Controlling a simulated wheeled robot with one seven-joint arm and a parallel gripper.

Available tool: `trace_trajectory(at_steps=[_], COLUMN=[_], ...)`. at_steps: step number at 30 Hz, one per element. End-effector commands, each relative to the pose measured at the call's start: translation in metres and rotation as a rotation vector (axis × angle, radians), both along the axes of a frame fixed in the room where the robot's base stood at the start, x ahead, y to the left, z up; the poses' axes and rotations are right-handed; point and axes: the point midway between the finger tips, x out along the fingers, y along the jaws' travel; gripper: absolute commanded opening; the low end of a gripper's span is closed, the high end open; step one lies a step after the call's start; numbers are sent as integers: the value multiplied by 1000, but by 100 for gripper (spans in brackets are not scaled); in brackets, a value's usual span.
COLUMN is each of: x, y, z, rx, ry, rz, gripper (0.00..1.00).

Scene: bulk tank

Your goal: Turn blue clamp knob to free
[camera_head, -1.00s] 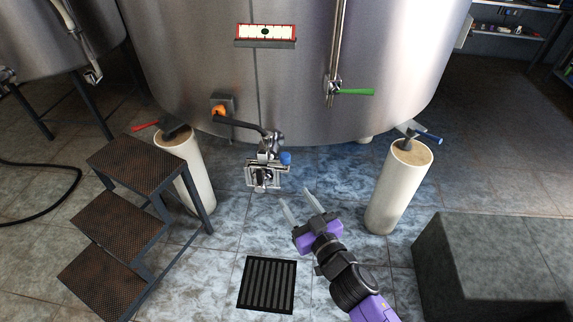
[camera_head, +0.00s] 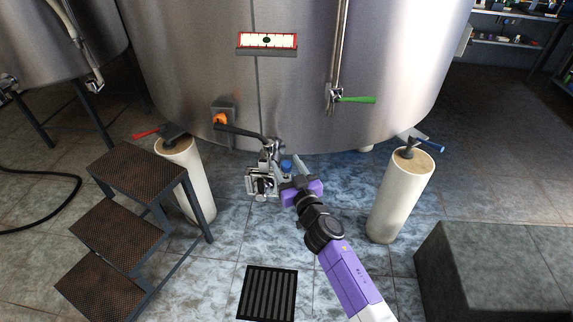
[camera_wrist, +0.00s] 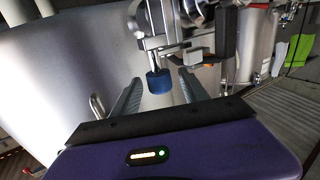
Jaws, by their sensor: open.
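The blue clamp knob (camera_head: 286,165) sits on the metal clamp assembly (camera_head: 262,180) below the tank's front. In the wrist view the knob (camera_wrist: 159,82) is a short dark-blue cylinder on a metal stem. My gripper (camera_head: 288,176) is at the right side of the clamp. In the wrist view my gripper (camera_wrist: 160,92) is open, with one grey finger on each side of the knob. I cannot tell whether either finger touches it. In the head view the fingers are mostly hidden by the purple gripper body and the clamp.
The steel tank (camera_head: 300,90) rises directly behind the clamp. A pale leg (camera_head: 398,195) stands right and another (camera_head: 190,178) left. Steps (camera_head: 125,235) stand left, a grey block (camera_head: 490,275) right. A floor drain (camera_head: 267,293) lies in front. A green-handled valve (camera_head: 355,100) is above.

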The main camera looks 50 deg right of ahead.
Motion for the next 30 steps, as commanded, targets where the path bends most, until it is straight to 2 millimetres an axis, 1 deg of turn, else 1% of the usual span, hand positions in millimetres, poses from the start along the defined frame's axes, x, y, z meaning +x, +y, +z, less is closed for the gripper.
trace_trajectory(at_steps=[8, 9, 11, 12, 14, 16, 17, 26, 30], x=[2, 2, 2, 2, 2, 2, 2, 2, 2], y=[-1, -1, -1, -1, -1, -1, -1, -1, -1], z=[0, 0, 0, 0, 0, 0, 0, 2, 4], rx=[0, 0, 0, 0, -1, -1, -1, 0, -1], ry=[-1, 0, 0, 0, 0, 0, 0, 2, 2], rz=[1, 1, 1, 1, 1, 1, 1, 14, 45], gripper=[52, 48, 36, 28, 17, 3, 0, 0, 0])
